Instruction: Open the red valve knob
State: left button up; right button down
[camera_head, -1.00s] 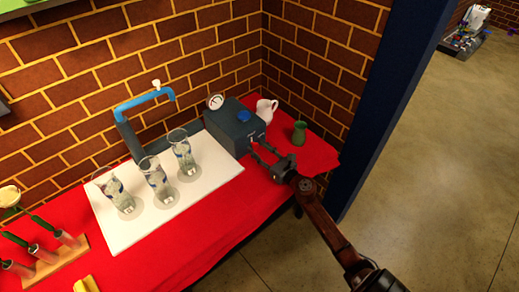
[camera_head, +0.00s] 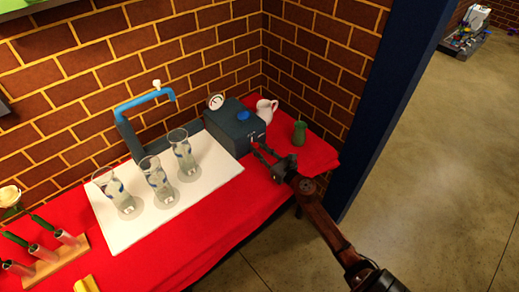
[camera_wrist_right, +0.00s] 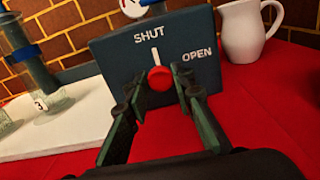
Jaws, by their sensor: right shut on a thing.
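The red valve knob (camera_wrist_right: 160,78) is on the front of a dark grey box (camera_wrist_right: 106,66), which also shows in the head view (camera_head: 226,125). The box front reads SHUT above the knob and OPEN to the upper right. An upright white line stands just above the knob, below SHUT. My right gripper (camera_wrist_right: 160,88) is shut on the red knob, one finger at each side; in the head view the gripper (camera_head: 260,150) reaches the box front from the lower right. My left gripper is not in view.
Three glasses (camera_head: 156,182) stand on a white board (camera_head: 210,195) left of the box, near a blue spout (camera_head: 140,100). A white pitcher (camera_head: 265,108) and green vase (camera_head: 299,134) stand right of the box on the red tablecloth (camera_head: 318,155). Brick walls are behind.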

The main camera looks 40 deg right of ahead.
jog(key=m+p, duration=0.1)
jog(key=m, duration=0.1)
jog(key=shift+m, duration=0.4)
jog(key=m+p, duration=0.2)
jog(key=m, duration=0.3)
jog(key=shift+d, duration=0.1)
jog(key=m+p, duration=0.2)
jog(key=m, duration=0.3)
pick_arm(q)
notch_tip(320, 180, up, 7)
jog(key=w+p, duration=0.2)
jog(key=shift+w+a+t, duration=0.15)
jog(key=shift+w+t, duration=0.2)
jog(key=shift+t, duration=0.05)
pick_arm(e)
jog(key=m, duration=0.4)
jog(key=shift+d+f+m, duration=0.1)
jog(key=shift+f+m, duration=0.05)
jog(key=shift+m, duration=0.25)
pick_arm(q)
jog(key=shift+p, duration=0.35)
pick_arm(e)
jog(key=shift+f, duration=0.1)
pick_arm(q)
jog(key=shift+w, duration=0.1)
pick_arm(e)
jog(key=c, duration=1.7)
grip_release()
jog(key=shift+o, duration=0.2)
